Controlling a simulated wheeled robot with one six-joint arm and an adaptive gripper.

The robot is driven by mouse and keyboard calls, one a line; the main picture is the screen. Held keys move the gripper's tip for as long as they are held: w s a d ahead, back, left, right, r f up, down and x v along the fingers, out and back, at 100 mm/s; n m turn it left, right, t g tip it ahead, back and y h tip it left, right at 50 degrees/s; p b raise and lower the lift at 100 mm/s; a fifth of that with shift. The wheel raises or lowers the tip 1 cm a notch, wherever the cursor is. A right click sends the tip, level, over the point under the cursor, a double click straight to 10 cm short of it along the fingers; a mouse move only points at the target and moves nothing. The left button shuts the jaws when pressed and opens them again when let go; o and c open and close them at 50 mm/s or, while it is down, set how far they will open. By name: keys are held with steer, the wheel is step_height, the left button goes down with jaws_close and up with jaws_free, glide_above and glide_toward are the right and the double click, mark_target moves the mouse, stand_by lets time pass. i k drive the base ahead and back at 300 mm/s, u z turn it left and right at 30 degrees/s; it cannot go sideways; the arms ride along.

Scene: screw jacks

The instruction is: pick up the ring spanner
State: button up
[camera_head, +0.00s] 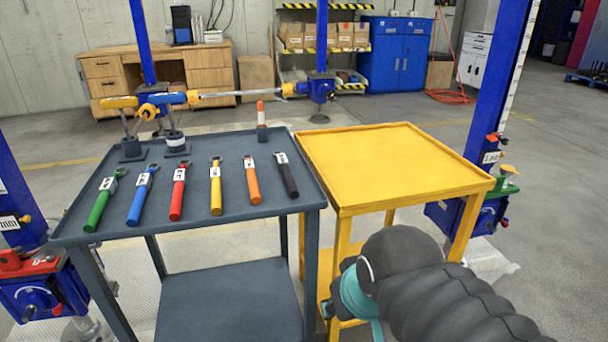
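Several spanners lie in a row on the grey trolley top (230,147), each with a coloured handle and a white label: green (101,207), blue (138,204), red (177,198), yellow (216,190), orange (252,182) and black (288,179). Their heads point to the far side. The heads are small, and I cannot tell for certain which are ring-shaped; the labels are unreadable. My arm, with a dark ribbed sleeve and a teal joint, fills the lower right, in front of the yellow trolley. My gripper's fingers do not show. The arm is apart from the spanners.
The yellow trolley (395,160) stands right of the grey one, its top bare. Two dark stands (177,144) and an orange-and-white cylinder (262,130) stand at the grey trolley's far edge. Blue jack columns (495,90) rise around. A desk (155,75) stands behind.

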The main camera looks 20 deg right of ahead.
mark_target(215, 204)
steer(key=u, duration=1.2)
steer(key=k, duration=0.5)
steer(key=u, duration=0.65)
steer(key=i, duration=1.75)
steer(key=z, duration=0.35)
